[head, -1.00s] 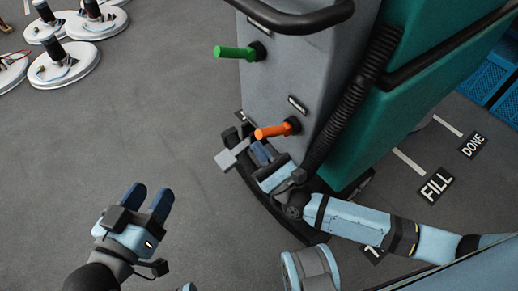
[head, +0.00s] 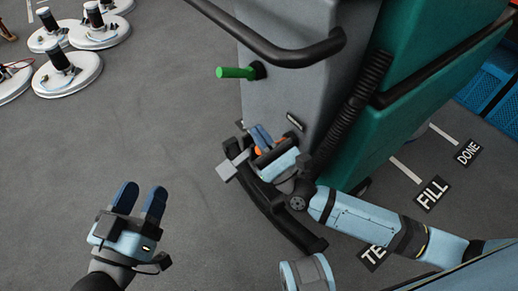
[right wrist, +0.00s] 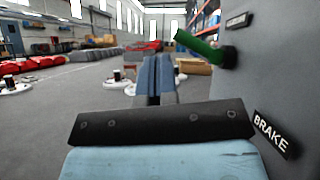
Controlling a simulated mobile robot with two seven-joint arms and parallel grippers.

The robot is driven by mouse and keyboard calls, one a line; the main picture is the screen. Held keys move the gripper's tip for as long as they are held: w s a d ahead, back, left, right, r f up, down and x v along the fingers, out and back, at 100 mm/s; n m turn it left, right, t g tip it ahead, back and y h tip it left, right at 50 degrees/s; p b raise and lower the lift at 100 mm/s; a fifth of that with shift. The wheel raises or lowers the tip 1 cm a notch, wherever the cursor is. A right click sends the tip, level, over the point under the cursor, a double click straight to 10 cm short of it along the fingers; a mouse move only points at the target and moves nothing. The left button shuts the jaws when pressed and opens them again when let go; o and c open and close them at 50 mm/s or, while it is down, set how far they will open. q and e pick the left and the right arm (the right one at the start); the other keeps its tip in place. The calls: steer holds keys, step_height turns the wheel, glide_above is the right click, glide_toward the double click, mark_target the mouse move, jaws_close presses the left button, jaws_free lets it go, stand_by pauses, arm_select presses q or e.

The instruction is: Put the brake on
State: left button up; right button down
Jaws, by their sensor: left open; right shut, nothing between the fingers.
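The scrubber tank (head: 285,95) is grey and teal, with an orange lever (head: 257,151) low on its grey face. My right gripper covers most of that lever, so its angle and any contact are hard to tell. A BRAKE label (right wrist: 271,134) shows at the right edge in the right wrist view. My right gripper (head: 262,134) is shut and empty, its fingers upward in front of the lever; they also show in the right wrist view (right wrist: 155,75). My left gripper (head: 140,198) is open and empty above the floor at lower left.
A green lever (head: 236,73) sticks out higher on the same face; it also shows in the right wrist view (right wrist: 197,46). A black handlebar (head: 285,52) juts out above it. White round discs (head: 68,72) lie at upper left. The floor between is clear.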

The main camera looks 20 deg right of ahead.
arm_select(q)
steer(key=r+p, duration=0.1)
steer(key=p, duration=0.1)
steer(key=shift+a+r+t+y+p, duration=0.3)
steer(key=shift+a+r+y, duration=0.05)
steer(key=shift+r+y, duration=0.05)
arm_select(e)
step_height(320, 180, up, 9)
steer(key=shift+f, duration=0.2)
